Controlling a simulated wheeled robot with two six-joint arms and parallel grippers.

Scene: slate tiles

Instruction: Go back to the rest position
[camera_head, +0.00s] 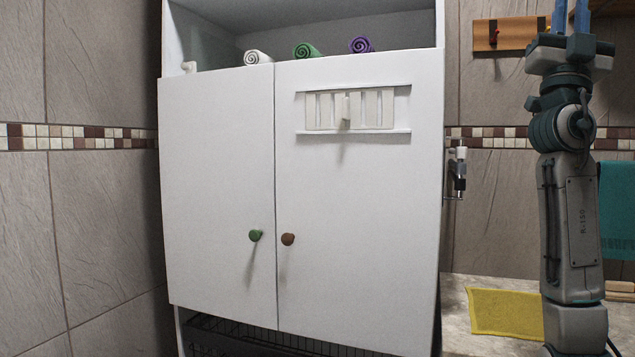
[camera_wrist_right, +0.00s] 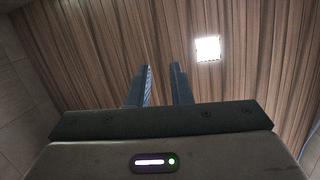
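My right arm stands upright at the right of the head view, its gripper (camera_head: 570,14) pointing up at the top edge. In the right wrist view the two fingers of my right gripper (camera_wrist_right: 161,68) stand apart with nothing between them, against a wooden ceiling. My left gripper is in neither view. A white cabinet (camera_head: 215,190) fills the middle of the head view, both doors shut. Its left door has a green knob (camera_head: 255,235) and its right door a brown knob (camera_head: 288,239).
A white, a green and a purple rolled towel (camera_head: 361,45) lie on the cabinet's open shelf. A wooden hook board (camera_head: 510,33) and a teal towel (camera_head: 617,205) are near my right arm. A yellow cloth (camera_head: 505,312) lies on the stone surface below.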

